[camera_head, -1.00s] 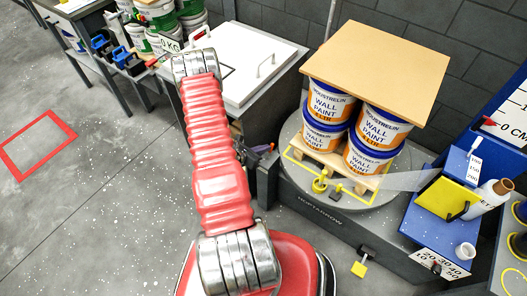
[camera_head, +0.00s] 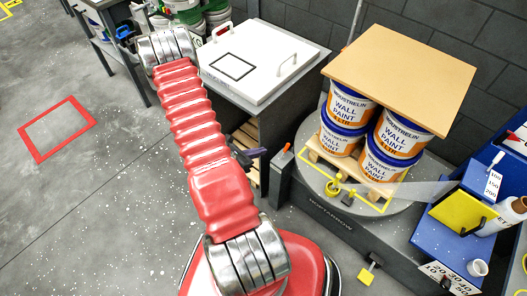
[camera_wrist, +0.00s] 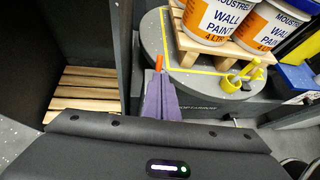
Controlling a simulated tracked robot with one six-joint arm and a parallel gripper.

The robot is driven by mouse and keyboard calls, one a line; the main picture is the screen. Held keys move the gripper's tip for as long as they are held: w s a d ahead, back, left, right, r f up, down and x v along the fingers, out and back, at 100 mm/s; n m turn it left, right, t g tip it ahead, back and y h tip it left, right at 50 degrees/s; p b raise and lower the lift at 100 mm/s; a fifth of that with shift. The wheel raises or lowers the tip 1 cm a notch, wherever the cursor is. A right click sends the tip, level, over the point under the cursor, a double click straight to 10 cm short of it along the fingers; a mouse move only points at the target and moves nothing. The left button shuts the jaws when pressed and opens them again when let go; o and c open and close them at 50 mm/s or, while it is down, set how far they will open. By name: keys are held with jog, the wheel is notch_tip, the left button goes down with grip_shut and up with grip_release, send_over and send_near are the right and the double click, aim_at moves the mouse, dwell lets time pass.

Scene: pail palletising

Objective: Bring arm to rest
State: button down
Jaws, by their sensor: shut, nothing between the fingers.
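My red ribbed arm (camera_head: 205,150) stretches up and left across the head view. My gripper (camera_head: 262,152) shows beside it as a small dark purple shape in front of the grey cabinet. In the wrist view its purple fingers (camera_wrist: 160,82) are together, with nothing between them. They point toward the turntable and touch nothing that I can make out. Wall paint pails (camera_head: 345,103) stand stacked on a wooden pallet (camera_head: 331,165) on the round grey turntable (camera_head: 306,183). A tan board (camera_head: 400,62) lies on top of the pails. The pails also show in the wrist view (camera_wrist: 215,18).
The grey cabinet (camera_head: 277,120) has a white top panel (camera_head: 262,62) and wooden pallets inside (camera_wrist: 85,90). A dark post with an orange tip (camera_head: 287,147) stands by the turntable. A blue stand (camera_head: 455,240) is at right. The floor at left is clear around a red square (camera_head: 47,128).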

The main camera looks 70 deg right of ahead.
jog(key=shift+a, duration=0.1)
dwell(0.7)
jog(key=s+a+r+m+g+y, duration=0.3)
jog(key=s+a+r+m+y, duration=0.15)
jog(key=a+m, duration=0.3)
jog(key=w+a+r+m+t+y, duration=0.2)
jog(key=w+a+r+m+t, duration=0.2)
jog(key=w+a+r, duration=0.6)
jog(key=w+a+r+m+t+y, duration=0.2)
jog(key=w+a+r+m+t, duration=0.15)
jog(key=w+a+r, duration=0.65)
jog(key=a+r+n+t+y, duration=0.1)
jog(key=a+r+t, duration=0.7)
jog(key=a+r, duration=0.9)
jog(key=shift+r+n, duration=0.4)
jog(key=shift+n, duration=0.4)
